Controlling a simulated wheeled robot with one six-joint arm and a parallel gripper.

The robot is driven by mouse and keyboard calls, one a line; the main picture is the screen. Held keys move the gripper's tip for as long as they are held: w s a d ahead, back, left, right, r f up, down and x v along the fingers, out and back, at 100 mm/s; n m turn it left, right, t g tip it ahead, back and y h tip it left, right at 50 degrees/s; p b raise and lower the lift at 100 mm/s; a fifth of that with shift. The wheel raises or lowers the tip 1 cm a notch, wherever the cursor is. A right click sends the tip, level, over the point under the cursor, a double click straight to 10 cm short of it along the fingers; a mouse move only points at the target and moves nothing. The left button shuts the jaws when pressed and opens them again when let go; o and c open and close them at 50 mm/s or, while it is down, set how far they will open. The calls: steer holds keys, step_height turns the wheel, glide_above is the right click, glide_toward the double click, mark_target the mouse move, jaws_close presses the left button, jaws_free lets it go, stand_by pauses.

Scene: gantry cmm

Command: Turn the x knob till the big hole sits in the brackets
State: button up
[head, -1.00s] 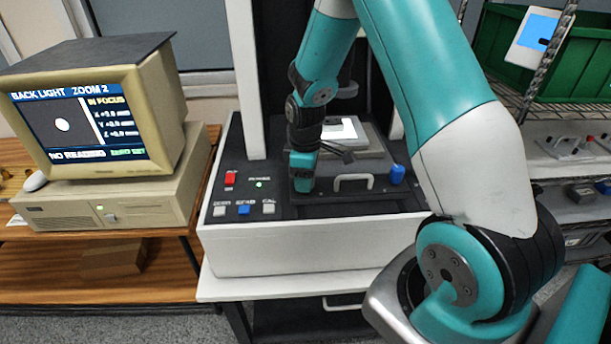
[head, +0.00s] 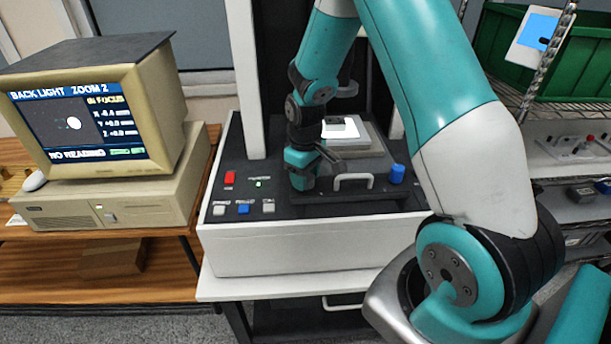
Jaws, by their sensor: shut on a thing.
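The monitor (head: 88,112) at the left shows a bright round hole image (head: 74,123) right of the middle of its dark picture area. Bracket marks are too faint to make out. The screen reads "BACK LIGHT ZOOM 2", "IN FOCUS" and "NO READING"; the small X, Y and Z figures are blurred. My gripper (head: 302,182) is low at the left front of the machine's stage, shut on the x knob, which it hides. A blue knob (head: 397,174) stands free at the right front of the stage.
A grey handle (head: 353,181) stands between my gripper and the blue knob. The stage carries a bright lit plate (head: 341,128). A red button (head: 230,177) and several small buttons lie left of my gripper. A white column (head: 241,75) rises behind the panel.

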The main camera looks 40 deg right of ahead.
steer(key=m, duration=0.4)
steer(key=shift+m, duration=0.3)
steer(key=m, duration=0.4)
steer(key=shift+m, duration=0.3)
steer(key=m, duration=0.4)
steer(key=shift+m, duration=0.3)
steer(key=m, duration=0.4)
steer(key=shift+m, duration=0.4)
steer(key=o, duration=0.9)
step_height(320, 180, up, 18)
steer(key=shift+f+b, duration=0.25)
steer(key=shift+b, duration=0.95)
